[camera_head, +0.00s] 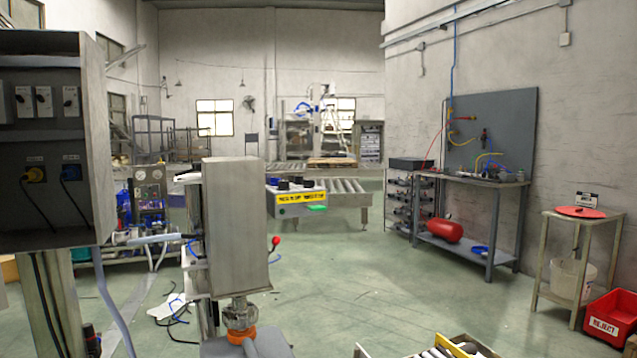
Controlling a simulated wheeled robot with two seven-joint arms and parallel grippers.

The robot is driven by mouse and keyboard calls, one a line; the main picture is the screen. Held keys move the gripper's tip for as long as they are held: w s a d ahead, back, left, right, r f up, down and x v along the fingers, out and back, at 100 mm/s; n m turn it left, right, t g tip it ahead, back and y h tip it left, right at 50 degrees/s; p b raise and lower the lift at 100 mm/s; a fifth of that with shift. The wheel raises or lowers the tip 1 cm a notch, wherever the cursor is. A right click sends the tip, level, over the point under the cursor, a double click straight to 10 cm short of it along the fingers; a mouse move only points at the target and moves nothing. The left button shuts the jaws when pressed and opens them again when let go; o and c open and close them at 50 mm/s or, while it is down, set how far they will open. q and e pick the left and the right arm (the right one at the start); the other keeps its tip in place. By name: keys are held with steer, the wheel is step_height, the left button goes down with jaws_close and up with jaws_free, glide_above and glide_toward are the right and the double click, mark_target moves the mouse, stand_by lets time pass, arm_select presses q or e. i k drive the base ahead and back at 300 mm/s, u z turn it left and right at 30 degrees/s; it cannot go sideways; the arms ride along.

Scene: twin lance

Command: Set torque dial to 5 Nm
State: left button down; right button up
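No dial marked for torque can be made out with certainty. A grey control box (300,204) with several dark knobs (296,183), a yellow label (302,198) and a green part (317,208) shows at the middle, behind a tall metal housing. The label and any dial scale are too small to read. Neither of my grippers can be made out in this view.
The tall metal housing (235,225) stands close in front, above an orange ring (241,334). A workbench (470,185) with a red tank (444,231) is at the right. A red reject bin (612,318) stands beside a small stand (580,225). Green floor (400,290) between is clear.

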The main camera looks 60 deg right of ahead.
mark_target(284, 184)
steer(key=z, duration=1)
steer(key=i, duration=0.15)
steer(key=z, duration=0.25)
